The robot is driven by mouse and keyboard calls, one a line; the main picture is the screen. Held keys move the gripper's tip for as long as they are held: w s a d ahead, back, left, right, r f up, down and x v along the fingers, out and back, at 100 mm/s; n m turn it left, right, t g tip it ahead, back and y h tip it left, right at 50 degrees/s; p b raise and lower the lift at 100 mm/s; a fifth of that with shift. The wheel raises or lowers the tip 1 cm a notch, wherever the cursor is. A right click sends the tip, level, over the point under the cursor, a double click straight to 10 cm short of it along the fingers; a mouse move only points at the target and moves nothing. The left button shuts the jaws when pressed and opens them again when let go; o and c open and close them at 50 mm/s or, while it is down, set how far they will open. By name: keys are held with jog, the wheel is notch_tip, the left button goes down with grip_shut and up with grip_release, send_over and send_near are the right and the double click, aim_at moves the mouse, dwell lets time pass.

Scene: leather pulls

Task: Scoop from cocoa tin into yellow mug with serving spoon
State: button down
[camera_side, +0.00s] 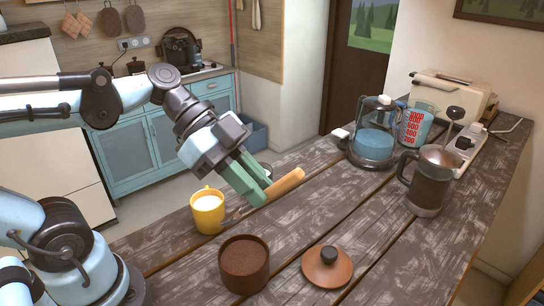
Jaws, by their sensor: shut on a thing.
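The yellow mug (207,216) stands upright on the table, with a white interior or contents. The open cocoa tin (244,277) stands in front of it, filled with brown powder. Its brown lid (327,272) with a dark knob lies to the right of the tin. My gripper (258,194), with green fingers, is shut on the serving spoon (287,184) by its wooden handle. The handle sticks out to the right of the fingers. The spoon's thin metal part runs down left toward the mug and tin. Its bowl is not clear.
A French press (430,183) stands to the right. A glass kettle (373,140), a measuring jug (415,125), a toaster (452,95) and a power strip (466,147) are farther back. The wooden table (330,215) is clear between the lid and the kettle.

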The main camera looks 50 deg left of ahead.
jog(key=w+a+n+y, duration=0.3)
jog(key=a+n+y, duration=0.45)
jog(key=a, duration=0.75)
jog(key=w+a+n+y, duration=0.35)
jog(key=a+n, duration=0.75)
jog(key=a, duration=0.4)
notch_tip(320, 180, down, 7)
jog(key=w+d+y, duration=0.1)
jog(key=w+d+m+g+y, duration=0.1)
jog(key=d, duration=0.1)
jog(key=w+d, duration=0.1)
jog(key=shift+d+r+y, duration=0.25)
jog(key=shift+d+y, duration=0.05)
jog(key=shift+y, duration=0.1)
jog(key=shift+w+d+f+m+g+y, duration=0.1)
jog(key=shift+d+m+g+y, duration=0.15)
jog(key=shift+d+y, duration=0.4)
jog(key=shift+w+d+m+g+y, duration=0.1)
jog(key=shift+d+g+y, duration=0.25)
jog(key=shift+d+y, duration=0.3)
jog(key=shift+d, duration=0.1)
